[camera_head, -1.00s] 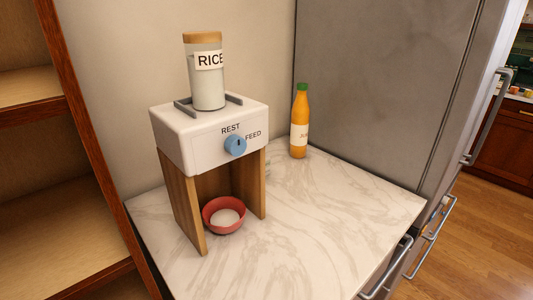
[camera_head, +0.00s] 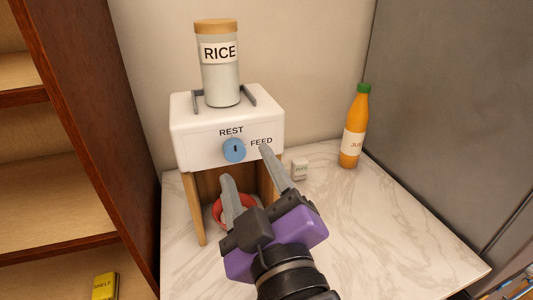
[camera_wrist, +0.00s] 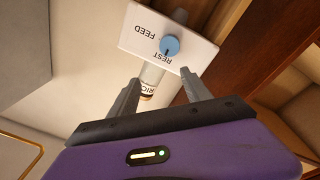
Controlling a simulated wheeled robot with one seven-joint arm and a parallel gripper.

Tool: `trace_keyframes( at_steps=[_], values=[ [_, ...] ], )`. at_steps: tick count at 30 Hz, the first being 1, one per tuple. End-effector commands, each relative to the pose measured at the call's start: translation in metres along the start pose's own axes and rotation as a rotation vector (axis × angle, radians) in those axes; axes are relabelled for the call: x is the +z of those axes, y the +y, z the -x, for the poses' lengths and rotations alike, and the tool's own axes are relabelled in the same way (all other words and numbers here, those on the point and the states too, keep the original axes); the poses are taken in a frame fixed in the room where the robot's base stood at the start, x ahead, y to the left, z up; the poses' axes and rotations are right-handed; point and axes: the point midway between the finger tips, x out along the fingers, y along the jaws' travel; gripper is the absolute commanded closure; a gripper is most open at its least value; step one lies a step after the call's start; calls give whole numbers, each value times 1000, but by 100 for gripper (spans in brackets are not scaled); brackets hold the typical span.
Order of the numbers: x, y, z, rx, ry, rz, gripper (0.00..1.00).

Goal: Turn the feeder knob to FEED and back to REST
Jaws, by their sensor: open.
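The white feeder box (camera_head: 190,140) stands on wooden side panels on the marble counter, with REST and FEED printed on its front. Its round blue knob (camera_head: 234,150) has a dark mark that looks pointed up toward REST; the knob (camera_wrist: 171,46) also shows in the wrist view, where the panel appears upside down. My gripper (camera_head: 245,164) is open and empty, its fingers spread in front of the feeder, below and right of the knob, apparently not touching it. In the wrist view the knob lies beyond the fingertips (camera_wrist: 160,77).
A rice jar (camera_head: 220,80) stands on top of the feeder between grey rails. A red bowl (camera_head: 218,213) under the feeder is partly hidden by my gripper. Shelves are at left.

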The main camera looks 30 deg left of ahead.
Motion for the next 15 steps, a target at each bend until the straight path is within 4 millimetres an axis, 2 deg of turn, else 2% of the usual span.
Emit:
trace_keyframes(
  at_steps=[3, 8, 11, 15],
  values=[
    [14, -16, 0, -59, -48, 62, 43],
    [20, -21, -1, -87, -71, 113, 43],
    [20, -21, -9, -86, -70, 119, 43],
    [20, -23, -29, -86, -69, 117, 43]
  ],
)
